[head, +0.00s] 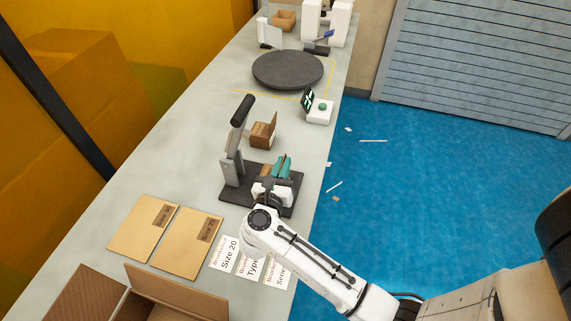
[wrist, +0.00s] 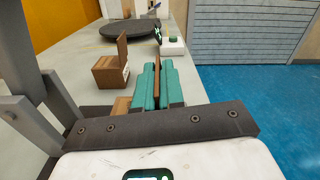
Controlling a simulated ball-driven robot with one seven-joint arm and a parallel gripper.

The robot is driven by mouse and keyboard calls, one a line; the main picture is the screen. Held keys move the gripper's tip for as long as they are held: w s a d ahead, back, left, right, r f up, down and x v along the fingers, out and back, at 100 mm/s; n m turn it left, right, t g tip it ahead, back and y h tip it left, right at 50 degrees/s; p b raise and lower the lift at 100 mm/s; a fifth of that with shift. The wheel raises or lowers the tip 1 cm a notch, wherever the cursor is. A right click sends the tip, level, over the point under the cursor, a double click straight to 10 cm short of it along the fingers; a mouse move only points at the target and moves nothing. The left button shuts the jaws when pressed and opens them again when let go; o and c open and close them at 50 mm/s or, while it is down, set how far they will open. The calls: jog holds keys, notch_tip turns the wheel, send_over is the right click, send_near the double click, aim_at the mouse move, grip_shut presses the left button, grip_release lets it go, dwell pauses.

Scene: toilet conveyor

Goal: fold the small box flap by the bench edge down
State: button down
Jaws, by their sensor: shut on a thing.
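My gripper (head: 281,166) has teal fingers and is over the dark base plate of a grey stand, near the bench's right edge. In the wrist view my gripper (wrist: 158,85) is shut on a thin brown upright flap (wrist: 157,62). The flap stands up between the two fingers. A brown box part (wrist: 122,105) shows left of the fingers, low down; it also shows in the head view (head: 265,168). The fingers and wrist hide most of this box. A second small box (head: 262,134) with one upright flap stands farther back, apart from my gripper; it also shows in the wrist view (wrist: 109,72).
The grey stand (head: 233,150) rises just left of my gripper. Beyond are a white button box (head: 319,112) and a dark round turntable (head: 288,70). Flat cardboard pieces (head: 143,228), printed labels (head: 224,253) and an open carton (head: 170,292) lie nearer.

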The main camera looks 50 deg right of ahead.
aim_at(271, 169)
jog(key=n, duration=0.1)
jog(key=w+n+p, duration=0.1)
jog(key=n, duration=0.1)
jog(key=w+n+p, duration=0.1)
jog(key=n, duration=0.1)
jog(key=shift+a+f, duration=0.25)
jog(key=shift+a, duration=0.1)
jog(key=shift+w+a+f+n+p, duration=0.1)
jog(key=shift+w+f+n+p, duration=0.15)
jog(key=shift+n, duration=0.55)
jog(key=shift+w+a+f+n+p, duration=0.1)
jog(key=shift+f+n+p, duration=0.15)
jog(key=shift+n, duration=0.55)
jog(key=shift+w+f+n+p, duration=0.2)
jog(key=shift+n+p, duration=0.15)
jog(key=shift+n, duration=0.45)
jog(key=c, duration=1.6)
grip_release()
jog(key=shift+c, duration=0.2)
jog(key=shift+a, duration=0.1)
jog(key=b+v, duration=0.2)
jog(key=v, duration=0.8)
jog(key=shift+a, duration=0.3)
